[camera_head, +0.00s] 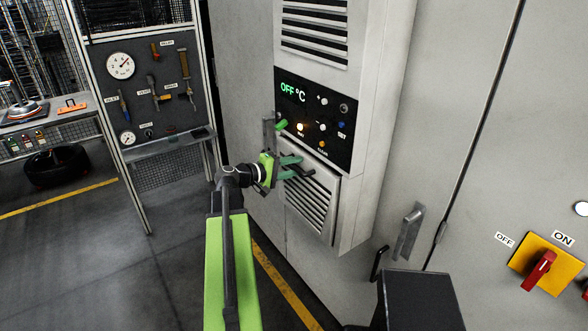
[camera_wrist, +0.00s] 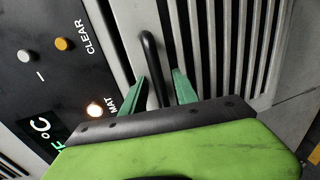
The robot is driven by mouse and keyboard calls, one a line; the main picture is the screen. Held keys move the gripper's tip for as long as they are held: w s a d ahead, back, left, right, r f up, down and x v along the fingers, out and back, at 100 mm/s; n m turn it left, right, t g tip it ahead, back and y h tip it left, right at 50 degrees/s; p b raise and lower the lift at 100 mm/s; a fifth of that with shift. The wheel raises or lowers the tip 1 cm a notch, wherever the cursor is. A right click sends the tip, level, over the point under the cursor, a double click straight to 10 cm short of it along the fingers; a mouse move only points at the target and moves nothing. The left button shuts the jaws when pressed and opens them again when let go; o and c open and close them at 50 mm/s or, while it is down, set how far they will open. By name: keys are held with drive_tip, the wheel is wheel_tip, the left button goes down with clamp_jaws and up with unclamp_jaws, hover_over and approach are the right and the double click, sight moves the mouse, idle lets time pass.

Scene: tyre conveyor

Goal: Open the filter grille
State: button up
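The filter grille (camera_head: 312,205) is a slatted grey panel low on the wall unit, below the black control panel. It looks closed. Its slats also fill the right of the wrist view (camera_wrist: 232,45). A black bar handle (camera_head: 305,172) stands out from its upper part. My gripper (camera_head: 291,167) is at this handle. In the wrist view its two green fingers stand apart, with the handle (camera_wrist: 150,52) between them. There seems to be a gap beside the handle, so the gripper looks open. The handle's lower end is hidden behind my gripper.
The control panel (camera_head: 317,118) with lit "OFF °C" display and knobs lies just above the grille. A yellow switch plate (camera_head: 546,265) with a red knob is at far right. Floor between is clear.

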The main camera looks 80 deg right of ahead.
clamp_jaws()
idle(1.4)
